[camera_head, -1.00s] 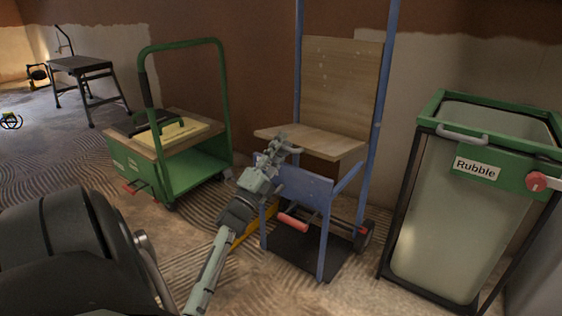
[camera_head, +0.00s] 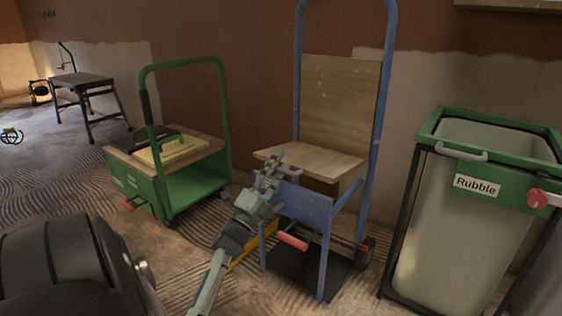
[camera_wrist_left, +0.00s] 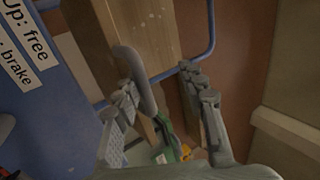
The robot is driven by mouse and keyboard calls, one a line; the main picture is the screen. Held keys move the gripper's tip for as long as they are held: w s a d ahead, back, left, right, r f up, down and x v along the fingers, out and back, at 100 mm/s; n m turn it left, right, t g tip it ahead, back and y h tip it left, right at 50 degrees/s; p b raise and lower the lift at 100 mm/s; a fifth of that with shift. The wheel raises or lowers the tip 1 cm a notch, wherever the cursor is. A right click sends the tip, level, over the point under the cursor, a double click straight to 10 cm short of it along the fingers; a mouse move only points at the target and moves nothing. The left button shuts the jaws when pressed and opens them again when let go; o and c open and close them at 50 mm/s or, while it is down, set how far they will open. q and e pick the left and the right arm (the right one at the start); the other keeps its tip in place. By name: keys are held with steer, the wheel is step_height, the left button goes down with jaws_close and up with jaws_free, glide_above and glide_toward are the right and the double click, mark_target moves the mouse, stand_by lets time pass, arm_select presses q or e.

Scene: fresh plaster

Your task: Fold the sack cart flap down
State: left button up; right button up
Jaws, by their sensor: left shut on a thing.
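The blue sack cart (camera_head: 388,90) stands upright against the wall, with a wooden back board (camera_head: 340,100). Its wooden flap (camera_head: 318,161) sticks out about level from the foot of that board. My left gripper (camera_head: 272,172) is at the flap's front left edge, above a blue panel (camera_head: 305,205). The wooden board (camera_wrist_left: 145,35) shows behind. My right gripper is not in view.
A green platform trolley (camera_head: 190,180) stands to the left. A green-framed rubble bin (camera_head: 455,220) stands close on the right. A red pedal-like bar (camera_head: 292,241) sits low on the cart. Ridged open floor (camera_head: 60,180) lies at the far left.

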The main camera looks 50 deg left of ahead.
arm_select(q)
steer(key=s+f, duration=0.3)
steer(key=f, duration=0.2)
steer(key=shift+s+d, duration=0.25)
steer(key=shift+d, duration=0.2)
stand_by(0.7)
